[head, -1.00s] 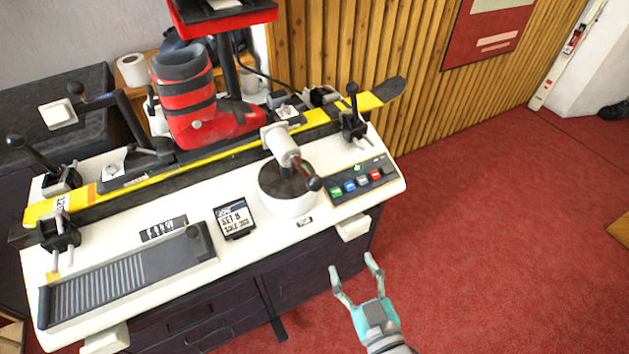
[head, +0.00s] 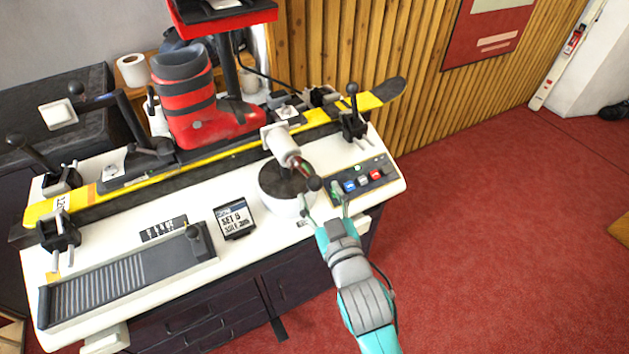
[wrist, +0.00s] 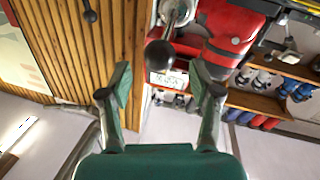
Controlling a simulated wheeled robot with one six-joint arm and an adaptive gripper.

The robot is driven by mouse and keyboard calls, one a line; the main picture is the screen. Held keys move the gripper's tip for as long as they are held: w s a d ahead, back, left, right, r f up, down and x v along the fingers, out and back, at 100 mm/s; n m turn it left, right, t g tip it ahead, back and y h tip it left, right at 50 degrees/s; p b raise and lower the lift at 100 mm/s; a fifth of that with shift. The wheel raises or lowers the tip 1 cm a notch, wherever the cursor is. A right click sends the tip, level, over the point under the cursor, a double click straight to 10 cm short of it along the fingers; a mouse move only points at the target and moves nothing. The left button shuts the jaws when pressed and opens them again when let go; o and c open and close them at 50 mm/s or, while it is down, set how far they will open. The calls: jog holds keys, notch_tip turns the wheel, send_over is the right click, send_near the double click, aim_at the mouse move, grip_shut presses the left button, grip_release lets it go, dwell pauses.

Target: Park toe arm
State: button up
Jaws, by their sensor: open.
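The toe arm (head: 283,148) has a pale cylinder and a rod ending in a black ball knob (head: 314,184). It reaches from the toe of the red boot (head: 205,118) over a round dark-topped pedestal (head: 287,192). In the wrist view the black knob (wrist: 160,54) shows ahead, just beyond the fingertips and roughly between them. My gripper (head: 322,203) is open and empty, close to the knob on its near side, at the bench's front edge. I cannot tell whether a finger touches anything. My fingers (wrist: 160,82) stand wide apart in the wrist view.
A yellow ski (head: 235,150) lies along the bench, with black clamps (head: 352,124) at both ends. A button panel (head: 362,180) sits right beside my gripper. A small display (head: 234,218) stands left of the pedestal. Red floor (head: 480,240) to the right is clear.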

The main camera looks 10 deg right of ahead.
aim_at(317, 189)
jog(key=shift+w+a, duration=0.15)
jog(key=shift+w, duration=1)
jog(key=shift+w+a, duration=0.1)
jog(key=shift+w, duration=1)
grip_shut()
